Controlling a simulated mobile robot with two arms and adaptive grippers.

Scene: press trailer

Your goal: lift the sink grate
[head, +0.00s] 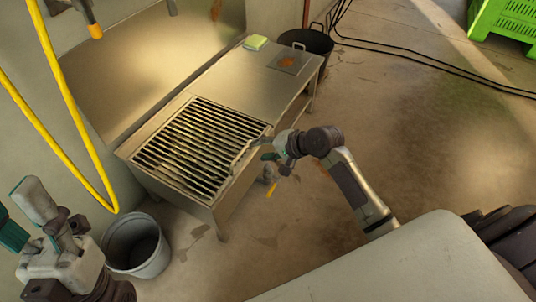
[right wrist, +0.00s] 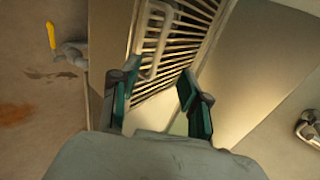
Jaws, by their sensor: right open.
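The sink grate (head: 196,146) is a panel of pale parallel bars lying flat over the basin at the near end of the steel sink table. A pale bar handle (head: 243,156) stands along its right side. My right gripper (head: 264,149) is open at the grate's right edge, beside this handle. In the right wrist view the grate (right wrist: 190,38) and the handle loop (right wrist: 160,42) appear just beyond the two spread fingers (right wrist: 160,95), with nothing between the pads. My left gripper (head: 24,218) is at the lower left, away from the sink, its fingers apart and empty.
The steel sink table (head: 215,75) carries a green-yellow sponge (head: 255,42). A grey bucket (head: 137,247) stands at the near left, a black bucket (head: 312,42) behind. A yellow hose (head: 77,120) hangs at left. A yellow valve lever (head: 271,188) sticks out below the right side.

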